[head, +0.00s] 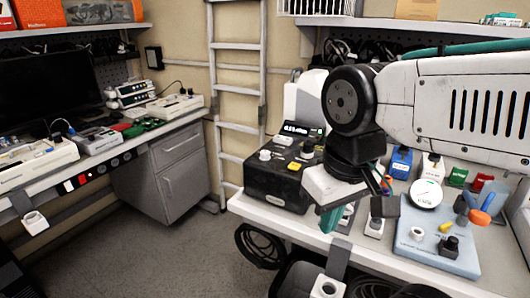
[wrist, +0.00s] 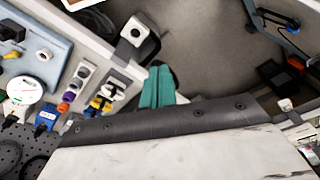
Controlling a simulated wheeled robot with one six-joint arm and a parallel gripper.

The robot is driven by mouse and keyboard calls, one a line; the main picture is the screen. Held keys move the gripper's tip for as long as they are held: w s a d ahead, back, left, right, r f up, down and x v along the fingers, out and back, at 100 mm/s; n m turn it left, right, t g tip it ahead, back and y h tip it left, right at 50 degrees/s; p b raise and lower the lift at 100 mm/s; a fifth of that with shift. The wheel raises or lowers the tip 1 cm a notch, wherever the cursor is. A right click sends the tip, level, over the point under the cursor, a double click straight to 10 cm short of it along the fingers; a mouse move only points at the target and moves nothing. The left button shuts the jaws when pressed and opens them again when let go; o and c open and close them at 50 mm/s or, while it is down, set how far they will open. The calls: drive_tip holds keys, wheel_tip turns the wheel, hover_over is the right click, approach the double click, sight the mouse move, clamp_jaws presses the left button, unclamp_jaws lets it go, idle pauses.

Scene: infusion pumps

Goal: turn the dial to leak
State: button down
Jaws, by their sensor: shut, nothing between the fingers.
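A light-blue panel (head: 415,255) lies on the right bench with a round white gauge (head: 426,194), a black knob (head: 448,246), a yellow knob (head: 445,227) and a white knob (head: 416,233). The panel also shows at the left of the wrist view (wrist: 58,48). A black box (head: 270,178) with a small display, a white knob (head: 265,155) and a yellow button sits farther left. No "leak" label is readable, so I cannot tell which knob is the dial. My gripper (head: 331,219) has teal fingers, shut and empty, near the bench's front edge, left of the panel. The fingers also show in the wrist view (wrist: 158,86).
Small coloured connectors, including a blue one (head: 401,162), stand behind the panel. Orange-handled pliers (head: 480,210) lie at its right. A ladder (head: 236,90) leans on the back wall. A grey cabinet (head: 175,170) is under the left bench. The floor (head: 150,255) between benches is clear.

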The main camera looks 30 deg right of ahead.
drive_tip(key=c, duration=1.7)
unclamp_jaws()
drive_tip(key=o, duration=0.5)
drive_tip(key=shift+w+f, duration=0.1)
drive_tip(key=shift+f, duration=0.1)
drive_tip(key=shift+o, duration=0.6)
drive_tip(key=w+d+r+g, duration=0.1)
drive_tip(key=w+d+g, duration=0.1)
drive_tip(key=w, duration=1.2)
drive_tip(key=shift+d, duration=0.15)
drive_tip(key=n, duration=0.1)
hover_over(265, 152)
drive_tip(key=s, duration=0.4)
drive_tip(key=shift+a+f, duration=0.25)
drive_tip(key=shift+f, duration=0.1)
drive_tip(key=shift+n+t, duration=0.3)
drive_tip(key=shift+n, duration=0.1)
drive_tip(key=w, duration=0.1)
drive_tip(key=w+r, duration=0.2)
drive_tip(key=w, duration=0.1)
drive_tip(key=shift+w+d+r, duration=0.1)
drive_tip(key=shift+d+r, duration=0.05)
drive_tip(key=shift+d, duration=0.15)
drive_tip(key=shift+r, duration=0.1)
wheel_tip(265, 152, down, 8)
drive_tip(key=shift+r, duration=0.1)
drive_tip(key=c, duration=1)
